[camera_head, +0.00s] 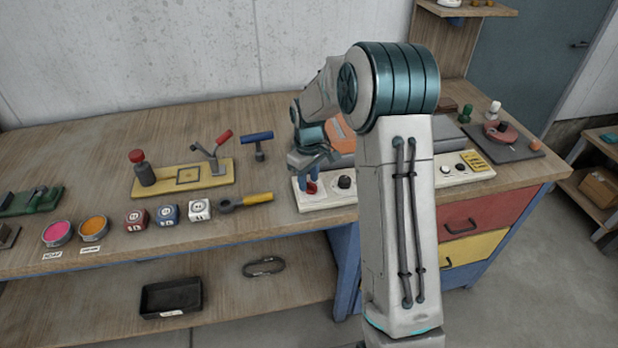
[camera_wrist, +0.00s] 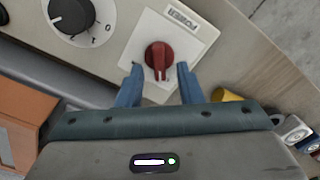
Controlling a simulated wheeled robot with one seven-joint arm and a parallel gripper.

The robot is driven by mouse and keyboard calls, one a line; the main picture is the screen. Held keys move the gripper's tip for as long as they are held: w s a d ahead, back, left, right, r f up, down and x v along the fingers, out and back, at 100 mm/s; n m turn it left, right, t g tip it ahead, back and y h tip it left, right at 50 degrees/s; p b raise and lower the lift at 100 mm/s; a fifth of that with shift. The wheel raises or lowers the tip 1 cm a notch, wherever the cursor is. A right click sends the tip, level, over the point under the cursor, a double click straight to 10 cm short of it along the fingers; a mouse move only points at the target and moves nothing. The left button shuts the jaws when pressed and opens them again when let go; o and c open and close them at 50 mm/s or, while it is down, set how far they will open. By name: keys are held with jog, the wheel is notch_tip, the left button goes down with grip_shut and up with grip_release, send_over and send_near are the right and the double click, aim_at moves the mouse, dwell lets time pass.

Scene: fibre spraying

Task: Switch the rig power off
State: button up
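The power switch is a red rotary knob (camera_wrist: 158,55) on a white plate labelled POWER (camera_wrist: 183,17). The knob's ridge points down in the wrist view, toward my gripper. In the head view the red knob (camera_head: 311,187) shows at the left end of the pale control panel (camera_head: 325,203), partly covered by my fingers. My gripper (camera_wrist: 159,72) is open, its two blue fingers apart on either side of the knob's lower end, with gaps visible. In the head view my gripper (camera_head: 309,180) is right at the knob. I cannot tell the exact height between them.
A black dial (camera_wrist: 72,14) sits beside the power plate; it also shows in the head view (camera_head: 344,182). An orange block (camera_wrist: 22,112) stands close to my gripper.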

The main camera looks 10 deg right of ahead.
aim_at(308, 181)
notch_tip(308, 181, up, 14)
jog(key=b, duration=0.1)
dwell(0.5)
jog(key=shift+f, duration=0.15)
